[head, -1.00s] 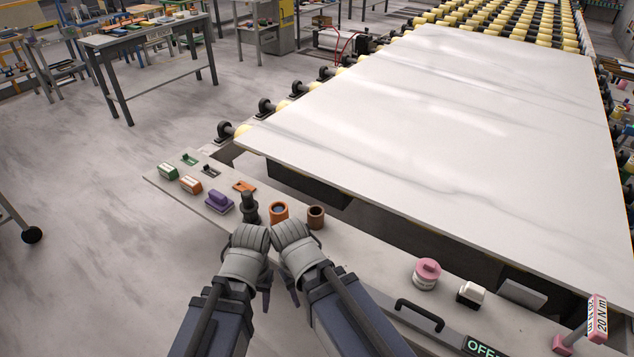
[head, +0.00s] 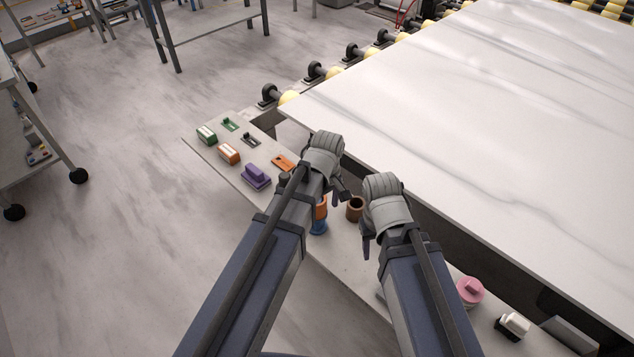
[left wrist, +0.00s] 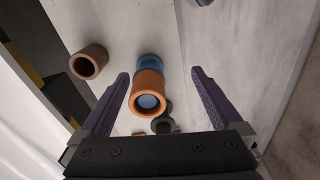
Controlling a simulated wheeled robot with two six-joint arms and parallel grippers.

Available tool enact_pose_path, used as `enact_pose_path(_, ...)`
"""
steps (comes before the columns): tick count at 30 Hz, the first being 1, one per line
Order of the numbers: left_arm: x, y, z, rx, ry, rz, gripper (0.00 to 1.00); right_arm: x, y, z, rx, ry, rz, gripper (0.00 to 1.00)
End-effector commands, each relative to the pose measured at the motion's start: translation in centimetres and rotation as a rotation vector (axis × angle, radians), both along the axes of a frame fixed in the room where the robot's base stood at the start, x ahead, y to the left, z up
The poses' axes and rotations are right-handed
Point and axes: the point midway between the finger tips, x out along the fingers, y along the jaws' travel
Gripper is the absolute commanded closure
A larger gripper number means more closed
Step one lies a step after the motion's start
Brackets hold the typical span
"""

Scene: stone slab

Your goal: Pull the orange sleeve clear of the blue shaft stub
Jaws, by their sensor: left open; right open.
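The orange sleeve (head: 321,210) sits around the blue shaft stub (head: 319,228) on the narrow grey ledge. In the left wrist view the sleeve (left wrist: 148,84) faces me, with blue inside its bore and the blue stub (left wrist: 149,61) showing beyond it. My left gripper (head: 337,197) is open above the sleeve and partly hides it in the head view. In the left wrist view its fingers stand apart on either side of the sleeve, not touching it. My right gripper (head: 363,235) is open and empty, to the right, near a brown ring.
The brown ring (head: 354,207) stands close to the sleeve, between my grippers. A purple block (head: 257,177), an orange plate (head: 284,163) and other small parts lie to the left. A pink-topped part (head: 470,290) stands to the right. The large white slab (head: 450,110) borders the ledge.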

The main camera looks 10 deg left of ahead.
Motion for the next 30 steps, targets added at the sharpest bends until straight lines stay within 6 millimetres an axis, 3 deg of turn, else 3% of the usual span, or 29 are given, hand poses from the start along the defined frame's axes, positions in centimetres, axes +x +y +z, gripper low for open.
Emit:
enact_pose_path(1, 1.5, 0.5, 0.5, -0.006, -0.006, 0.114, 0.00, 0.0, 0.0, 0.5, 0.000, 0.000, 0.000, 0.50)
enact_pose_path(3, 2.7, 1.1, 0.7, -0.012, -0.012, 0.258, 0.00, 0.0, 0.0, 0.7, 0.000, 0.000, 0.000, 0.50)
enact_pose_path(12, 5.3, 2.8, 1.2, -0.030, -0.024, 0.619, 0.00, 0.0, 0.0, 1.2, 0.000, 0.000, 0.000, 0.50)
enact_pose_path(23, 5.4, 3.0, 0.8, -0.031, -0.025, 0.657, 0.00, 0.0, 0.0, 0.8, 0.000, 0.000, 0.000, 0.50)
enact_pose_path(30, 5.4, 2.9, -1.2, -0.031, -0.025, 0.656, 0.00, 0.0, 0.0, -1.2, 0.000, 0.000, 0.000, 0.50)
